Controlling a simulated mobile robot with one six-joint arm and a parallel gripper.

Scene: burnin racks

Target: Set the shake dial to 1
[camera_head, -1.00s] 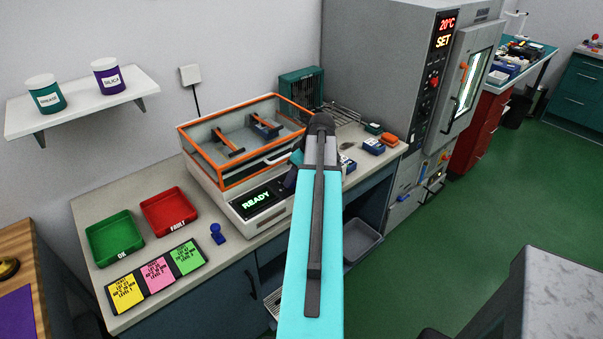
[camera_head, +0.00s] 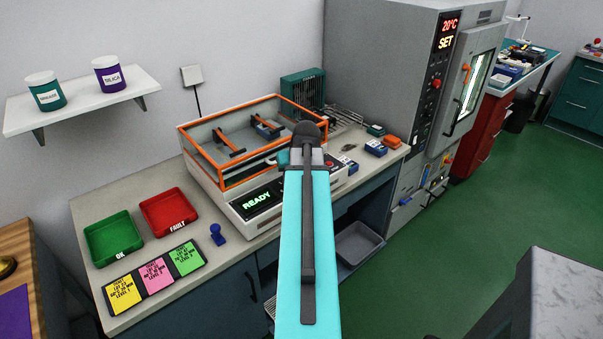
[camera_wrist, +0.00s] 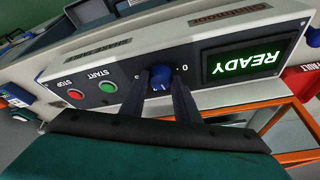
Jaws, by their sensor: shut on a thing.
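The shake dial (camera_wrist: 161,75) is a blue knob on the dark front panel of the shaker (camera_head: 220,183). In the wrist view, which is upside down, it sits between the READY display (camera_wrist: 246,62) and the green START button (camera_wrist: 107,87). A "0" mark shows beside it; the other marks are hidden or unreadable. A small pale pointer line shows on the knob, but the level it points at is unclear. My gripper (camera_wrist: 160,90) is shut on the dial, one dark finger on each side. In the head view my arm hides the dial and the fingers.
A red STOP button (camera_wrist: 75,94) is beside START. The shaker's orange-framed lid (camera_head: 250,181) is down above the panel. Green (camera_head: 114,238) and red (camera_head: 168,212) trays and a blue stamp-like object (camera_head: 216,235) lie left of the shaker. A tall oven (camera_head: 385,75) stands right.

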